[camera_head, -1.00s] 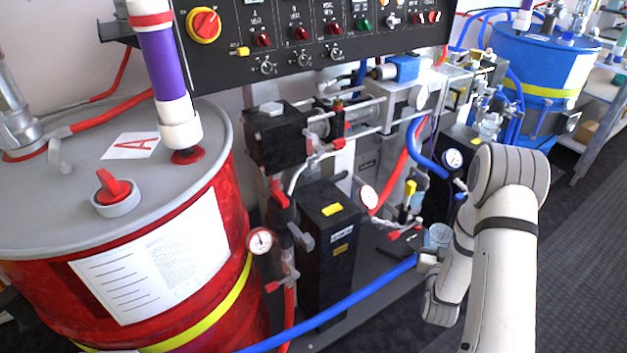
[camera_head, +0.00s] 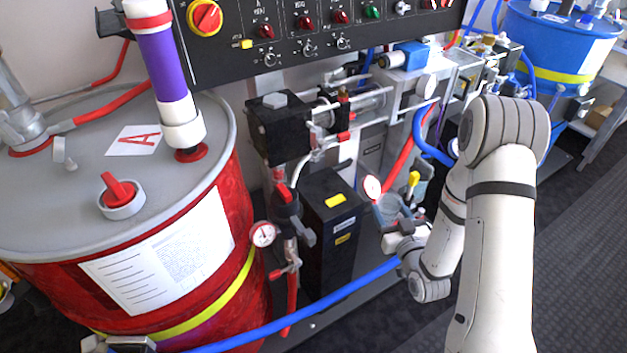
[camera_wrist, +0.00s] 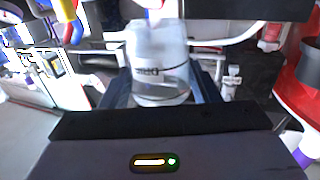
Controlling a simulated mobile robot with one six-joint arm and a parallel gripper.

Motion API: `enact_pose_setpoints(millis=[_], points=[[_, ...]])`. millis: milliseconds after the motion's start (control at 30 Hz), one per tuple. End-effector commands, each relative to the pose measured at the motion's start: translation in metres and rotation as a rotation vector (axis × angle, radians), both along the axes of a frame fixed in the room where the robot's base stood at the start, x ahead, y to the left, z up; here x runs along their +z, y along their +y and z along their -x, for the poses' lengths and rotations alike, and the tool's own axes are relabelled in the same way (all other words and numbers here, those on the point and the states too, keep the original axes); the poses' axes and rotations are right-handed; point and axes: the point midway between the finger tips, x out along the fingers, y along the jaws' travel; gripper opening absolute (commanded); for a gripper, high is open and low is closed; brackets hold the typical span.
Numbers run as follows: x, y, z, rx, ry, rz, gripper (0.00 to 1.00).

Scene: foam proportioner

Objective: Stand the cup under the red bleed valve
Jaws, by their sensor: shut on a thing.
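The cup, clear with dark print on its side, is held between the fingers of my gripper (camera_wrist: 160,88). It fills the upper middle of the wrist view (camera_wrist: 160,62) and looks upright. In the head view the cup (camera_head: 391,207) is small, in front of the pump rig and below the yellow-handled valve. My gripper (camera_head: 398,232) is shut on it, with the fingers partly hidden by my wrist. A red valve handle (camera_head: 284,271) sits low on the pipe left of the black box, well left of the cup. I cannot tell whether it is the bleed valve.
A blue hose (camera_head: 335,298) runs across the front, close to my gripper. A black box (camera_head: 330,230) stands left of the cup, and a red drum (camera_head: 215,270) further left.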

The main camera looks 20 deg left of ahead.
Motion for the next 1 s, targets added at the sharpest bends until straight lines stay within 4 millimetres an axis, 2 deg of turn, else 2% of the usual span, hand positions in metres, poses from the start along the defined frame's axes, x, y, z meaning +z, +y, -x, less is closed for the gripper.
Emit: enact_pose_setpoints(millis=[33, 100, 200, 333, 600, 967, 1000], points=[[0.020, 0.018, 0.016, 0.075, 0.000, -0.002, 0.33], [0.032, 0.038, 0.035, 0.163, 0.000, -0.006, 0.33], [0.043, 0.056, 0.056, 0.253, -0.001, -0.009, 0.33], [0.048, 0.068, 0.069, 0.313, -0.003, -0.014, 0.33], [0.040, 0.080, 0.061, 0.330, -0.010, -0.010, 0.33], [0.043, 0.093, 0.052, 0.322, -0.008, -0.015, 0.33], [0.048, 0.100, 0.047, 0.324, -0.006, -0.016, 0.33]])
